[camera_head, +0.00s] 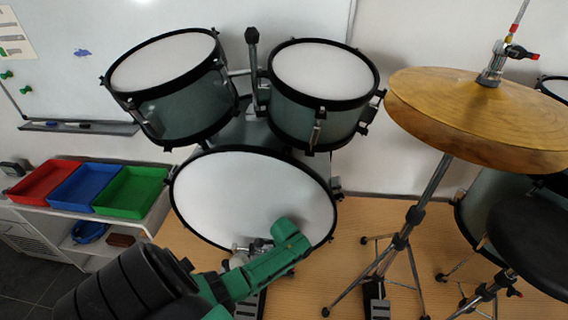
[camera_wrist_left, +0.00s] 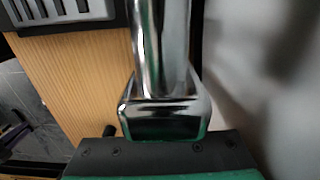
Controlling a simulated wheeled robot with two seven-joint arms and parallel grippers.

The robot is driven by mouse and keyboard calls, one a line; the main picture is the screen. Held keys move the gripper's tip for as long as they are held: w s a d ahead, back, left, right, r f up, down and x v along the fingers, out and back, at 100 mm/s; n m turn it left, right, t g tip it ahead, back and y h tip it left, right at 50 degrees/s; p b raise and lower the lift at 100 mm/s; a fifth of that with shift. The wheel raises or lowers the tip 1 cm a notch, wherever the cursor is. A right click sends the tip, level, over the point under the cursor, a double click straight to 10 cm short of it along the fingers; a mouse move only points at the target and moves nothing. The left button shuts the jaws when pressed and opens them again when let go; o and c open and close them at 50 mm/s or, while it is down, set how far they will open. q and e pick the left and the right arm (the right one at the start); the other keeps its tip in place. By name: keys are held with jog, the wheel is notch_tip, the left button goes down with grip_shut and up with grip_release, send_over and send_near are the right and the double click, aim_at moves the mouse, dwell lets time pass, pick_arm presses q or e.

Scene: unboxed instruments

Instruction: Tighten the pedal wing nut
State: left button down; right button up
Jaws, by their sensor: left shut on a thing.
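The drum pedal (camera_head: 240,257) stands at the foot of the white-faced bass drum (camera_head: 250,195), low in the middle of the head view. My left arm comes in from the lower left, and its green hand is in front of the drum at the pedal. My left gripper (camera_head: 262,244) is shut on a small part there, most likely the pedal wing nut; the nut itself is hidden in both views. The left wrist view shows a chrome post with a square chrome block (camera_wrist_left: 165,118) close against the dark, screwed edge of the gripper. My right gripper is out of view.
Two toms (camera_head: 180,90) stand above the bass drum. A cymbal stand (camera_head: 425,195) with gold cymbals (camera_head: 480,115) and a black stool (camera_head: 530,240) are on the right. Red, blue and green trays (camera_head: 130,190) sit on a shelf at left. A footplate (camera_wrist_left: 65,10) shows in the wrist view.

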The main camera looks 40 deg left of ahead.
pick_arm(q)
jog(key=c, duration=1)
grip_release()
jog(key=shift+w+d, duration=0.15)
jog(key=shift+d, duration=0.05)
jog(key=shift+o, duration=0.4)
jog(key=shift+r, duration=0.35)
notch_tip(320, 180, up, 14)
jog(key=p, duration=0.1)
jog(key=shift+f, duration=0.1)
